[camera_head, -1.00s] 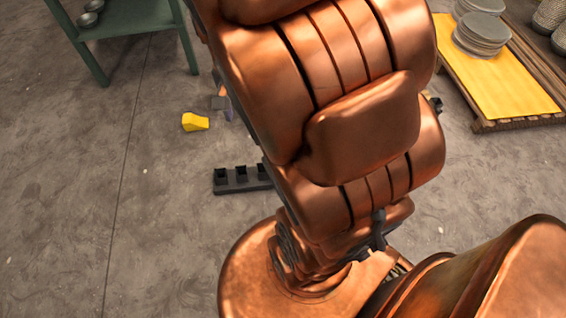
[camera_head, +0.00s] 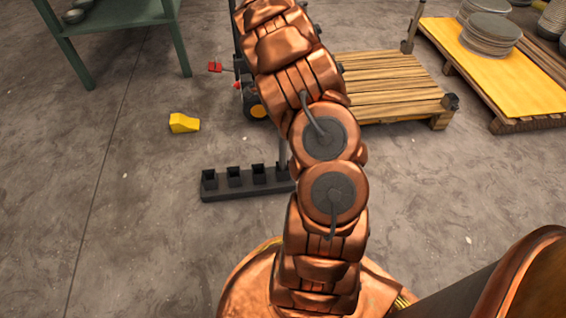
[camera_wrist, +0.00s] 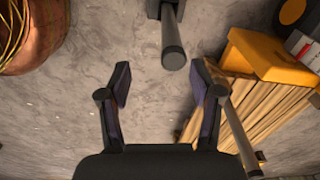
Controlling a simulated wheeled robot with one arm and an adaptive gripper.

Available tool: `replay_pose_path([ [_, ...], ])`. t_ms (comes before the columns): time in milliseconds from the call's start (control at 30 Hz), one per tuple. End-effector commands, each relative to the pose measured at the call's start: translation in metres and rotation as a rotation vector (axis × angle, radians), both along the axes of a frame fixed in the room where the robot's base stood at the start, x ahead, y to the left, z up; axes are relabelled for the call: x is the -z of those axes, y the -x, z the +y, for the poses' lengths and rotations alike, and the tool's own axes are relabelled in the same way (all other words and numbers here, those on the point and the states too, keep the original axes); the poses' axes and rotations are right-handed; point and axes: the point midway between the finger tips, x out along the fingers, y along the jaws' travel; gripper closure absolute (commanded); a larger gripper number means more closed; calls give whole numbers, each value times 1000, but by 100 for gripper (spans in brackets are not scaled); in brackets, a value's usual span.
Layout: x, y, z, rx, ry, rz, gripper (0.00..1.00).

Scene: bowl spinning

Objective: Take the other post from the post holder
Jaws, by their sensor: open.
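The post holder (camera_head: 215,190) is a long dark grey block with several square sockets on the floor, left of my arm in the head view. The sockets that show there look empty, except that a thin grey post (camera_head: 283,152) stands upright at its right end, partly against my arm. In the wrist view the post (camera_wrist: 173,45) points toward the camera, with a dark piece of the holder (camera_wrist: 153,9) at the top edge. My gripper (camera_wrist: 163,82) is open and empty, with the post's near end just beyond and between its fingertips, apart from them. My arm hides the gripper in the head view.
A wooden pallet (camera_head: 390,85) lies behind my arm, with a grey post (camera_head: 411,30) standing at its far corner. A pallet with a yellow top (camera_head: 490,75) is to the right.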

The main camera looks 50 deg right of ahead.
Motion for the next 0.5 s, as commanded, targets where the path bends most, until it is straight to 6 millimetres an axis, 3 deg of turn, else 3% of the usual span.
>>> replay_pose_path([
  [33, 24, -1, -7, 30, -7, -5, 36],
  [100, 39, -3, -12, 66, -14, -11, 36],
  [500, 75, -6, -19, 115, -21, -22, 36],
])
